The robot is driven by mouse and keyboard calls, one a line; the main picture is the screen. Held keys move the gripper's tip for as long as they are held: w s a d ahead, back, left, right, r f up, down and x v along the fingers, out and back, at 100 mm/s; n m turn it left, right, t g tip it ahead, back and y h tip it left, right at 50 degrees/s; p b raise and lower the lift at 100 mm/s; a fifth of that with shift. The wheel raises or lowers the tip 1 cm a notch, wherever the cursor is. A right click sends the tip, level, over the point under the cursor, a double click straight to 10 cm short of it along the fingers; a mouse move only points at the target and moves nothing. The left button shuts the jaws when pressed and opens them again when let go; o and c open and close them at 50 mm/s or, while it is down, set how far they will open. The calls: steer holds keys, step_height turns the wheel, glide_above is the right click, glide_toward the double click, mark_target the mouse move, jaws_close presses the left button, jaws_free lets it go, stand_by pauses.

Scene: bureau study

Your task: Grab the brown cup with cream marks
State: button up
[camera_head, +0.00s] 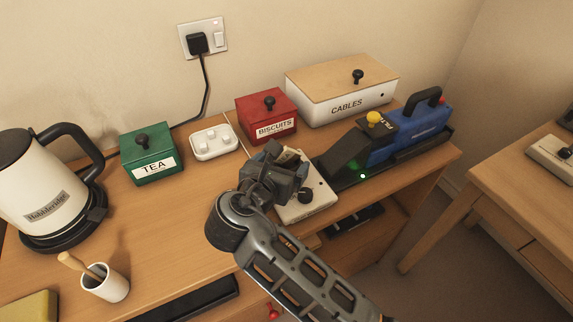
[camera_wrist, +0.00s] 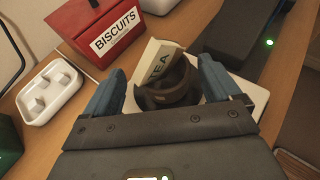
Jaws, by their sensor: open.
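A dark brown round cup (camera_wrist: 168,98) shows in the wrist view between the fingers of my gripper (camera_wrist: 160,70). The fingers are open, one on each side of it, and I cannot tell whether either touches it. In the head view my gripper (camera_head: 275,172) is over the white unit with a black knob (camera_head: 308,208) and hides the cup.
A red BISCUITS box (camera_head: 266,116) and a white tray (camera_head: 214,142) stand behind. A blue tool (camera_head: 410,130) on a black base is to the right. A green TEA box (camera_head: 150,155), a kettle (camera_head: 40,185) and a white pot (camera_head: 108,285) with a wooden handle stand left.

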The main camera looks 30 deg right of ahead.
steer(key=x, duration=0.4)
steer(key=shift+d, duration=0.1)
steer(key=shift+s, duration=0.1)
steer(key=shift+c, duration=0.2)
steer(key=c, duration=1.1)
